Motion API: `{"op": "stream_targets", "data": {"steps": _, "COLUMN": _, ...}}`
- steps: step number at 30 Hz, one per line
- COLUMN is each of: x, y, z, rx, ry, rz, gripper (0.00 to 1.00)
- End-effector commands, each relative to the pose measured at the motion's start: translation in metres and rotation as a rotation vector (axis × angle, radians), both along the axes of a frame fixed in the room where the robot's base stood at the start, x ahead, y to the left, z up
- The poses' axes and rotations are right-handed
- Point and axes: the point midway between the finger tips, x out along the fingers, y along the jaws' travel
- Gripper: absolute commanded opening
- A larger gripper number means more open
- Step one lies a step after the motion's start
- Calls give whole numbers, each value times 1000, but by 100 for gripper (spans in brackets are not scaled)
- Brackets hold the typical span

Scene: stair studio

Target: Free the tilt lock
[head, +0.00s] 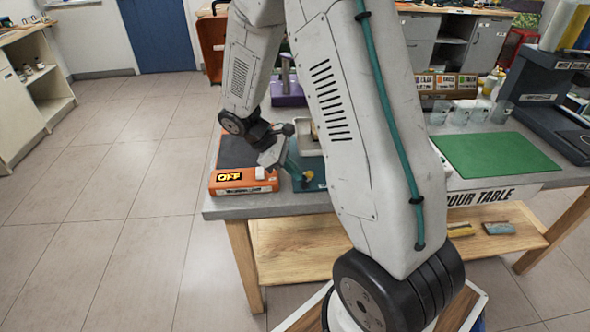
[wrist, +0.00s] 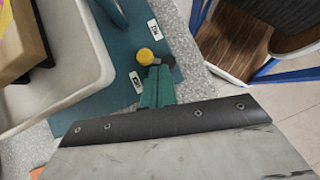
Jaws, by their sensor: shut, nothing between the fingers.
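The tilt lock appears to be the small black lever with a yellow knob (wrist: 150,56) on a teal base plate (wrist: 95,108); two small white labels, too small to read, sit beside it. The knob also shows in the head view (head: 308,175). My gripper (wrist: 158,73) has teal fingers, shut and empty. Its tips are right by the black lever, close below the knob in the wrist view; I cannot tell if they touch. In the head view my gripper (head: 297,172) is low over the teal plate, left of the knob.
A white tray (wrist: 97,70) with a yellow-brown block (wrist: 22,35) is beside the lock. A green mat (head: 495,155) and several clear cups (head: 461,115) are to the right. My arm hides the table's middle.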

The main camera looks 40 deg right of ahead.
Motion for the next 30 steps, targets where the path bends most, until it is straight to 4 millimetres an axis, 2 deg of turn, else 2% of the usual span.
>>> {"op": "stream_targets", "data": {"steps": 8, "x": 15, "y": 20, "z": 7, "rx": 0, "ry": -1, "rz": -9, "gripper": 0}}
{"op": "stream_targets", "data": {"steps": 18, "x": 47, "y": 62, "z": 64, "rx": -1, "ry": -3, "rz": -2, "gripper": 0}}
{"op": "stream_targets", "data": {"steps": 24, "x": 56, "y": 72, "z": 82, "rx": 1, "ry": -2, "rz": -4, "gripper": 0}}
{"op": "stream_targets", "data": {"steps": 30, "x": 58, "y": 74, "z": 86, "rx": 0, "ry": 0, "rz": -6, "gripper": 0}}
